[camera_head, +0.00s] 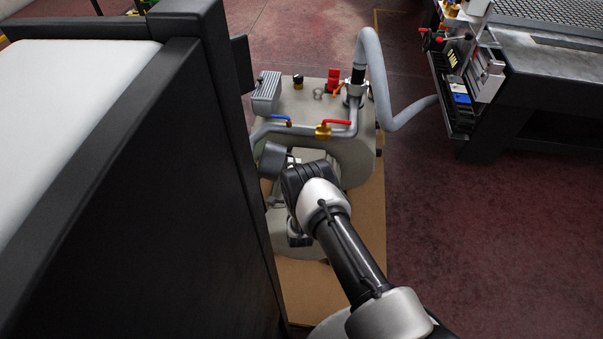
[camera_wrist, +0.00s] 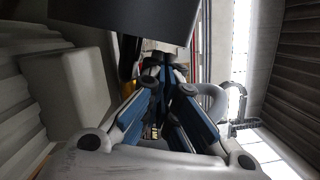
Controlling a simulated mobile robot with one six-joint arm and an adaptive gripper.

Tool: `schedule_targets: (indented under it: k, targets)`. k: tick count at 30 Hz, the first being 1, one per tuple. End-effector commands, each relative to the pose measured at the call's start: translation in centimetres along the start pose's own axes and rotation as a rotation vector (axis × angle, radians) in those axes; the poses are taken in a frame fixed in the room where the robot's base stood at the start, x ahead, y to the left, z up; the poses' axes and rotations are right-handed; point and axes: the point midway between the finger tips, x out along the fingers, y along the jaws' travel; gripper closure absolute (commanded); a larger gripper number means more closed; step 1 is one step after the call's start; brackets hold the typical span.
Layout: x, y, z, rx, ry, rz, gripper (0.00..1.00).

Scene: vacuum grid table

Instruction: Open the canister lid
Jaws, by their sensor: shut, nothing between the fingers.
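The canister (camera_head: 345,150) is a beige-grey rounded tank beside the large black-framed machine in the head view. Fittings and valves sit on its top. My arm crosses in front of its lower part, so I cannot make out the lid clearly. My gripper (camera_wrist: 165,75) shows in the wrist view with its blue-sided fingers together and nothing between them. A dark grey block (camera_wrist: 125,18) fills the top of that view, just beyond the fingertips. I cannot tell whether they touch. In the head view my gripper is mostly hidden by my wrist.
The black-framed machine (camera_head: 140,180) stands close on the left. A red-handled valve (camera_head: 323,130) and a grey hose (camera_head: 375,75) are on the canister. A dark table (camera_head: 550,85) stands at the right. The reddish floor (camera_head: 480,240) on the right is clear.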

Motion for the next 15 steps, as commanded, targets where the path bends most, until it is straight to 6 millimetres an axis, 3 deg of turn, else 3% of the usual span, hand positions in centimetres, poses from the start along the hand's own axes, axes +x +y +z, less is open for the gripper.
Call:
schedule_targets:
  k: [15]
  targets:
    - [0.19, -0.38, 0.78, -0.032, 0.000, 0.007, 1.00]
